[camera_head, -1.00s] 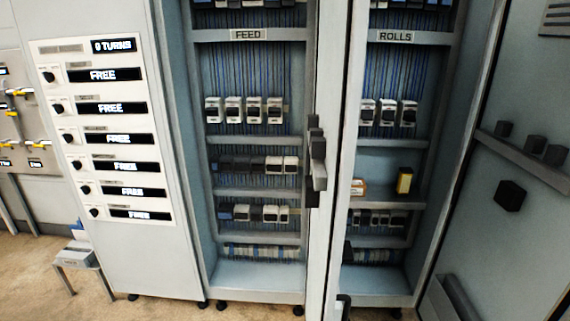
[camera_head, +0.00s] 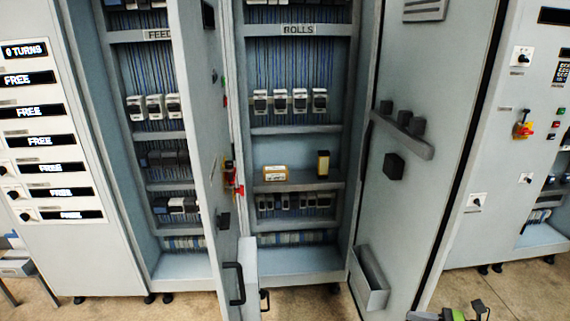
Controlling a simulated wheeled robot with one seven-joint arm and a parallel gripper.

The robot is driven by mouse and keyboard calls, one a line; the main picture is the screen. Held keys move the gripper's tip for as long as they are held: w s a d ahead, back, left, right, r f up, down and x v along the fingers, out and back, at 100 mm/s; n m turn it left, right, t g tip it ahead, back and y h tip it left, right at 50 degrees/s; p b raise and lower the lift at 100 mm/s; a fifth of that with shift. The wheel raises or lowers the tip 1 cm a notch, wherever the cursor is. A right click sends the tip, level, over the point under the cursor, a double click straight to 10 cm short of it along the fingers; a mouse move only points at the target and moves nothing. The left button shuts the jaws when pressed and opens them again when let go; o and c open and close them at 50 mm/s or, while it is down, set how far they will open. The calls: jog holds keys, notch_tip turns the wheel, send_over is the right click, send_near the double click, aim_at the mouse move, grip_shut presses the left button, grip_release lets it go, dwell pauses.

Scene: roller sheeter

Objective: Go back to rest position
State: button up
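I cannot make out my gripper in the head view. A small dark shape with green parts (camera_head: 455,313) cuts into the bottom edge at the right. Too little of it shows to tell whether it belongs to my arm. The tall grey cabinet stands open in front of me. Its ROLLS bay (camera_head: 298,150) is in the middle and its FEED bay (camera_head: 155,150) is at the left, partly hidden by the open middle door (camera_head: 205,110). The right door (camera_head: 430,170) also stands open.
A yellow-and-white box (camera_head: 275,174) and a black-and-yellow box (camera_head: 323,163) sit on a ROLLS shelf. A panel with FREE displays (camera_head: 45,140) is at the left. A control cabinet (camera_head: 515,100) stands at the right. Bare floor (camera_head: 530,290) shows at the lower right.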

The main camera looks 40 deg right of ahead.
jog(key=w+a+r+n+g+y, duration=0.25)
jog(key=w+r+n+g, duration=0.2)
jog(key=w, duration=0.55)
jog(key=w+a+r+n+g+h, duration=0.1)
jog(key=w+a+r+n+g, duration=0.3)
jog(key=a, duration=0.3)
jog(key=w+a+r+n+g+h+p, duration=0.1)
jog(key=w+a+n+g+h, duration=0.1)
jog(key=w+a+n+g, duration=0.3)
jog(key=w+a+r+n+g+h, duration=0.1)
jog(key=w+a+r+g, duration=0.2)
jog(key=w+a, duration=0.4)
jog(key=s+a+r+n+t+h, duration=0.1)
jog(key=s+a+r+n+h, duration=0.25)
jog(key=a, duration=0.35)
jog(key=s+a+r+n+h, duration=0.25)
jog(key=a+n+h, duration=0.2)
jog(key=a, duration=0.25)
jog(key=s+a+r+n+t+p, duration=0.1)
jog(key=s+a+r+n+t, duration=0.3)
jog(key=s+n+t, duration=0.2)
jog(key=shift+s+a+r+n, duration=0.15)
jog(key=shift+s+r+n, duration=0.1)
jog(key=shift+s+n, duration=0.45)
jog(key=shift+s, duration=0.15)
